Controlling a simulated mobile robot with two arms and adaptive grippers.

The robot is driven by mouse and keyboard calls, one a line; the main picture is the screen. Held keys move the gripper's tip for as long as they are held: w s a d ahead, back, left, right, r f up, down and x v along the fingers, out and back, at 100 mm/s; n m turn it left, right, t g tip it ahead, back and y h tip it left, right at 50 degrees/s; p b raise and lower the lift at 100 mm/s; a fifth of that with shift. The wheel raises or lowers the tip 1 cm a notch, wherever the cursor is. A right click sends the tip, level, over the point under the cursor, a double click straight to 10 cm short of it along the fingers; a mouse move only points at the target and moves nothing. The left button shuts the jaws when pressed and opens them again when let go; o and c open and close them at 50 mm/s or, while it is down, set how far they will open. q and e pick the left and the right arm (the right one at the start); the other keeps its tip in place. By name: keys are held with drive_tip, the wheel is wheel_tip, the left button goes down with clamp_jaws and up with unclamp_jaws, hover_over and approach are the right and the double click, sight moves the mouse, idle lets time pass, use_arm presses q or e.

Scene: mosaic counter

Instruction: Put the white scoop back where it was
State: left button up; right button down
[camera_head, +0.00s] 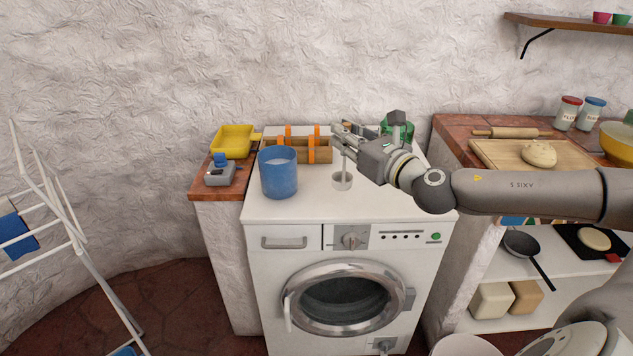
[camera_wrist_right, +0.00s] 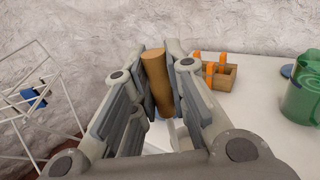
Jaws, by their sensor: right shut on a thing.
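The white scoop (camera_head: 342,181) hangs upright below my right gripper (camera_head: 345,138), over the white top of the washing machine beside the blue tub. I cannot tell whether its cup touches the top. In the right wrist view, my right gripper (camera_wrist_right: 160,75) is shut on the scoop's brown handle (camera_wrist_right: 158,80). Part of the white cup (camera_wrist_right: 181,136) shows below, mostly hidden by the fingers. The open blue tub (camera_head: 278,175) stands at the left of the machine top, left of the scoop. My left gripper is not in view.
A wooden caddy (camera_head: 300,151) with orange uprights stands behind the tub. A green jug (camera_head: 397,128) is behind my right gripper. A yellow tray (camera_head: 232,141) and grey box (camera_head: 220,176) sit left. The machine's front top (camera_head: 330,211) is clear.

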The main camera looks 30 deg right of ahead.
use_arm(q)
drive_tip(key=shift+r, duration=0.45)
use_arm(e)
drive_tip(key=w+d+f, duration=0.3)
drive_tip(key=w+f, duration=0.9)
drive_tip(key=w, duration=0.1)
drive_tip(key=shift+d+f, duration=0.15)
drive_tip(key=shift+f, duration=0.2)
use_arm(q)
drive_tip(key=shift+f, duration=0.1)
use_arm(e)
drive_tip(key=shift+s, duration=0.1)
drive_tip(key=shift+f, duration=0.2)
drive_tip(key=c, duration=1.4)
unclamp_jaws()
drive_tip(key=shift+c, duration=0.2)
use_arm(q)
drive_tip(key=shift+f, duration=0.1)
